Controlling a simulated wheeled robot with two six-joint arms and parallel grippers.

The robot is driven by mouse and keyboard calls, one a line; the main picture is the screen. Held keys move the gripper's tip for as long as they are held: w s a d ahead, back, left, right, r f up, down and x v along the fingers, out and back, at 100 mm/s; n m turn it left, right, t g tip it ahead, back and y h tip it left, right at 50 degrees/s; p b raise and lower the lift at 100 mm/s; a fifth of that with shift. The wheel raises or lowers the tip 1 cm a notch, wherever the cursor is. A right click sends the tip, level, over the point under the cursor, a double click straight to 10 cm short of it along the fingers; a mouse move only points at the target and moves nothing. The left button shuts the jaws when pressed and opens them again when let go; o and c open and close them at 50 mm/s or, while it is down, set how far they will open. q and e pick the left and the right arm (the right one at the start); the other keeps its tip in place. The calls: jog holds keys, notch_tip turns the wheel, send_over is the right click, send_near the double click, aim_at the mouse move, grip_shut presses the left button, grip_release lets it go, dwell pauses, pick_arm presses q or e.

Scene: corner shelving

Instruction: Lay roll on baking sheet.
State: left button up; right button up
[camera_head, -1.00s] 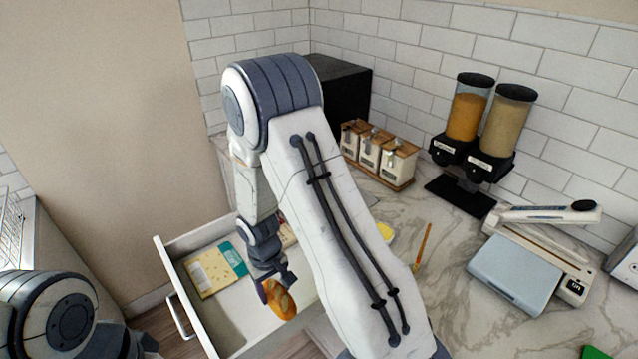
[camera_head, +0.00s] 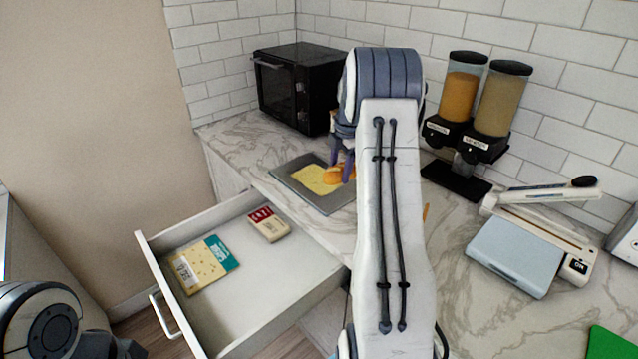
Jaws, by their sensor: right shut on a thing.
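The roll (camera_head: 333,175), a small orange-brown loaf, is in the fingers of my right gripper (camera_head: 342,168). The gripper is shut on it, and my right arm hides part of both. The roll is over or on the right part of the grey baking sheet (camera_head: 326,204) on the counter; I cannot tell whether it touches. A flat yellow piece (camera_head: 313,181) lies on the sheet beside the roll. The sheet's right end is hidden by my arm. My left gripper is out of view.
An open drawer (camera_head: 255,338) below the counter holds a yellow-teal packet (camera_head: 200,265) and a red-white box (camera_head: 268,224). A black microwave (camera_head: 300,85) stands behind the sheet. Dispensers (camera_head: 480,105), a scale (camera_head: 512,257) and a sealer (camera_head: 550,215) stand at right.

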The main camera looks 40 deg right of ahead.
jog(key=shift+s+d+r+n, duration=0.1)
jog(key=shift+d+r+n, duration=0.2)
jog(key=shift+d, duration=0.25)
jog(key=shift+s+d+r+n, duration=0.1)
jog(key=shift+d+r+n, duration=0.2)
jog(key=shift+d, duration=0.2)
jog(key=shift+w+d+f, duration=0.1)
jog(key=shift+w, duration=0.2)
jog(key=p, duration=0.5)
send_over(320, 183)
jog(key=s, duration=0.1)
notch_tip(320, 183, down, 6)
jog(key=shift+f, duration=0.25)
jog(key=shift+f+p, duration=0.9)
jog(key=shift+f, duration=1.15)
